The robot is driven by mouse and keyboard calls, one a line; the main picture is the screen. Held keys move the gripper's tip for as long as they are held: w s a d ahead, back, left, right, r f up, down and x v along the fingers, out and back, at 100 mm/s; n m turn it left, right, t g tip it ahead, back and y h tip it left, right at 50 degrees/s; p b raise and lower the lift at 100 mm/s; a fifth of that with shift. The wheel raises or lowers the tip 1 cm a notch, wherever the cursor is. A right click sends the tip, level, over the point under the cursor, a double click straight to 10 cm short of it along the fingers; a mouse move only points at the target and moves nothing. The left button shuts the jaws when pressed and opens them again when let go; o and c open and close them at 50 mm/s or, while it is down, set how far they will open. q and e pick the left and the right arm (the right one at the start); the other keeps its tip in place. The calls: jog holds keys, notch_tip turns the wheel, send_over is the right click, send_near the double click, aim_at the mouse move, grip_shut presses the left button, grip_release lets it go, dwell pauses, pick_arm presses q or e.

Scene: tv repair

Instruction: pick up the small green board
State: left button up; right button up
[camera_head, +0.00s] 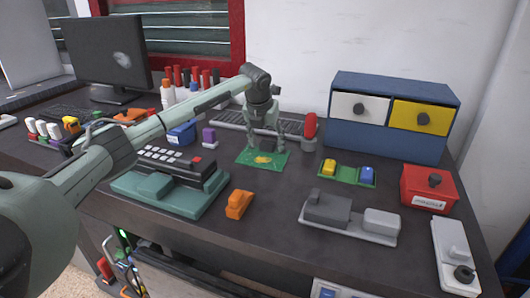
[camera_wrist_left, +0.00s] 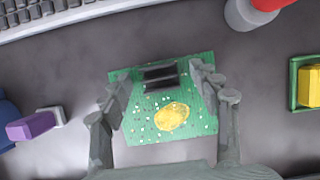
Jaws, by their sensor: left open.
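The small green board (camera_head: 277,162) lies flat on the dark desk, with a yellow patch on it. In the left wrist view the board (camera_wrist_left: 190,122) also shows a black chip near its far edge and many light dots. My left gripper (camera_head: 267,147) is open and points down over the board. In the left wrist view its two fingers (camera_wrist_left: 161,76) overlap the left and right edges of the board, with nothing held between them. I cannot tell whether the fingertips touch it. My right gripper does not show.
A red-topped cylinder (camera_head: 309,132) stands right of the board and a keyboard (camera_head: 232,119) lies behind. A purple block (camera_head: 208,137) is to the left. A green tray (camera_head: 349,182) with yellow and blue blocks is right. An orange piece (camera_head: 238,204) lies in front.

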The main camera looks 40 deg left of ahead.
pick_arm(q)
jog(key=c, duration=1.2)
jog(key=shift+c, duration=0.4)
jog(key=shift+r, duration=0.15)
